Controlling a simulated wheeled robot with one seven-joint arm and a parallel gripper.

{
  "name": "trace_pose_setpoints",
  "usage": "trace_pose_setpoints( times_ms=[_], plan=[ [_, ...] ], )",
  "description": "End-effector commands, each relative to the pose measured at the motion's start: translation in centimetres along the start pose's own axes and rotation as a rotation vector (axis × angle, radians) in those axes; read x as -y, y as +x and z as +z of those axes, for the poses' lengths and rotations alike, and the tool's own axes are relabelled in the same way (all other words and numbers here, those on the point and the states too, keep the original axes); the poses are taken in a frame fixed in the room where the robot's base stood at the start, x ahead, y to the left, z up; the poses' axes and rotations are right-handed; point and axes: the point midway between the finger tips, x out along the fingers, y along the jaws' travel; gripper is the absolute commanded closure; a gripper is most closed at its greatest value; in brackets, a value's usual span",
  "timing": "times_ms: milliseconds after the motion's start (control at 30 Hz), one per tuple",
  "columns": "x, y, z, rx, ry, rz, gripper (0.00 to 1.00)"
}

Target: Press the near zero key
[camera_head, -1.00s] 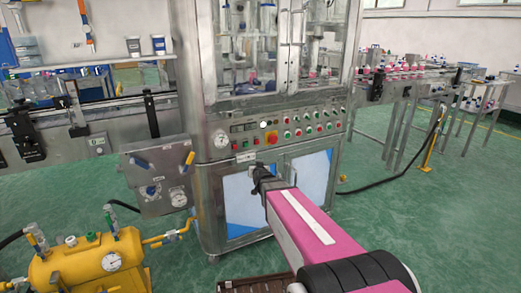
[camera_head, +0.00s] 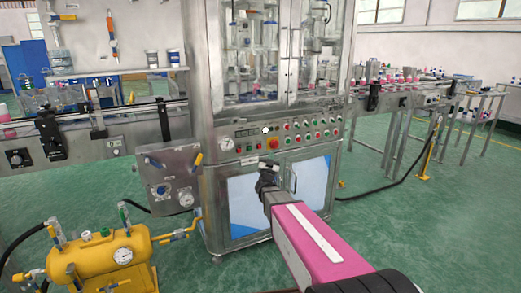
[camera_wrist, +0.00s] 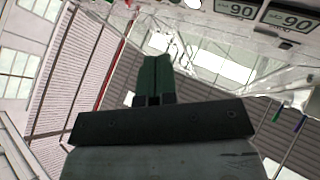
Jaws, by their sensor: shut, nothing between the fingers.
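The machine's control panel (camera_head: 300,131) faces me, with a dark display strip (camera_head: 245,132) at its left. In the wrist view two displays at the top right, a left display (camera_wrist: 237,10) and a right display (camera_wrist: 290,20), each read 90. The zero keys are too small or out of frame to tell apart. My gripper (camera_head: 268,165) is in front of the machine, just below the panel in the picture. Its dark green fingers (camera_wrist: 155,72) are together and empty. I see no contact with the panel.
A round gauge (camera_head: 226,143), a red-and-yellow emergency stop (camera_head: 273,143) and several coloured buttons share the panel. A valve box (camera_head: 170,180) juts out at the left. A yellow tank (camera_head: 95,270) stands at the lower left. Green floor (camera_head: 400,235) is open at the right.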

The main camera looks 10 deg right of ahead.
Motion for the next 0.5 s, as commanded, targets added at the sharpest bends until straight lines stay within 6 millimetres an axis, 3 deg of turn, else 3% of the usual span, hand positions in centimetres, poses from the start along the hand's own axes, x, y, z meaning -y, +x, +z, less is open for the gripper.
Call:
trace_pose_setpoints(
  times_ms=[500],
  plan=[
    [1.1,1.6,1.2,0.001,0.0,-0.002,1.0]
  ],
)
